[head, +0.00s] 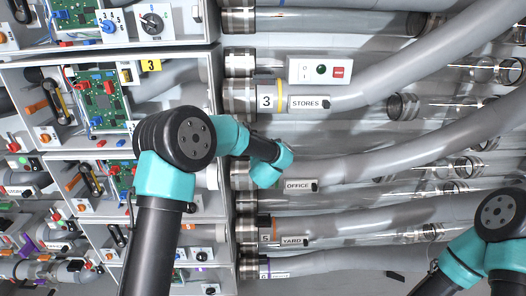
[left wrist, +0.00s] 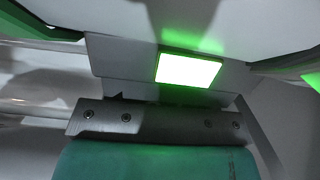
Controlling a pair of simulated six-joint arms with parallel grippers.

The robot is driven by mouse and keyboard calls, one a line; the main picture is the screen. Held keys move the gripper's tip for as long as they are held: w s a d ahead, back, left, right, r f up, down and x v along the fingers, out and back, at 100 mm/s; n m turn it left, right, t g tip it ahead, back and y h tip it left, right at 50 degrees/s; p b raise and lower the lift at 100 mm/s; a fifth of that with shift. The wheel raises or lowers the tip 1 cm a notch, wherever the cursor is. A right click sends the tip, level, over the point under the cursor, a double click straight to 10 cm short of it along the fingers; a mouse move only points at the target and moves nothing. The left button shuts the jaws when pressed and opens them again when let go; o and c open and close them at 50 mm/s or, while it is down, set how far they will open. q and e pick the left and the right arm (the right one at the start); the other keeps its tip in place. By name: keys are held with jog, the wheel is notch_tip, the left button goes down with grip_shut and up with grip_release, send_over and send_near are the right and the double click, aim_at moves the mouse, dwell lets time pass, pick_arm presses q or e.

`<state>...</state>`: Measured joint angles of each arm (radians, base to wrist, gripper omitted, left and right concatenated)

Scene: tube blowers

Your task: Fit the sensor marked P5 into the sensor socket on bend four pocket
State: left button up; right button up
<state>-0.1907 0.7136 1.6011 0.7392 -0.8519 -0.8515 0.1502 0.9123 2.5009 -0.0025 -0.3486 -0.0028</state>
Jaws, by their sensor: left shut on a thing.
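My left arm reaches up from the bottom middle in the head view and bends right, its teal wrist (head: 268,165) in front of the pipe ends above the OFFICE label. The fingertips are hidden there. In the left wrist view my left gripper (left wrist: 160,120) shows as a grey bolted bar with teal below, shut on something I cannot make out. A bright green lit rectangle (left wrist: 189,70) glows just beyond it on a pale surface. I cannot read a P5 marking or pick out the bend four socket. My right arm's elbow shows at bottom right; its gripper is outside the picture.
Pipes run rightward with STORES (head: 311,103), OFFICE (head: 298,186) and YARD (head: 292,241) labels. A control box (head: 320,71) with a green button sits above STORES. Open bays with green circuit boards (head: 103,98) stand at left. Pipes and bays crowd the space around my left wrist.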

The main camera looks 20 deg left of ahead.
pick_arm(q)
jog(key=shift+f, duration=0.15)
jog(key=o, duration=1)
jog(key=shift+s, duration=0.15)
jog(key=v, duration=1.7)
